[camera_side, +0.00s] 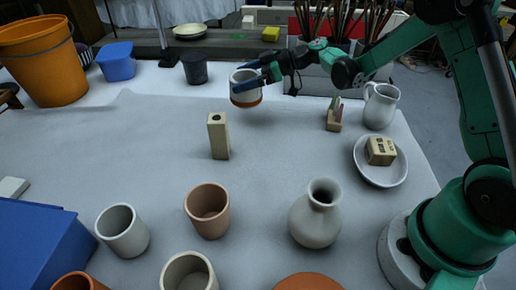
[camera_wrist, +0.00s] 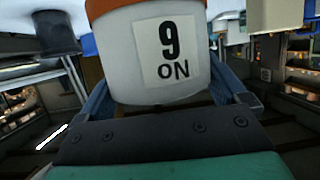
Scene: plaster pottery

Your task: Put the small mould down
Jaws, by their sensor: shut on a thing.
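The small mould (camera_side: 246,97) is a white cup-like piece with an orange-brown band at its lower end. My gripper (camera_side: 241,77) is shut on it, with a blue finger on each side. The mould looks upright and seems to hang above the far part of the white table; the gap beneath it is hard to judge. The inside of the mould is mostly hidden.
A cream block (camera_side: 218,137) with a hole stands nearest, below the mould. A terracotta cup (camera_side: 207,212), white cup (camera_side: 122,232) and grey vase (camera_side: 316,220) stand in front. A pitcher (camera_side: 380,106) and dish (camera_side: 381,182) are right. Bare table (camera_side: 285,150) lies right of the block.

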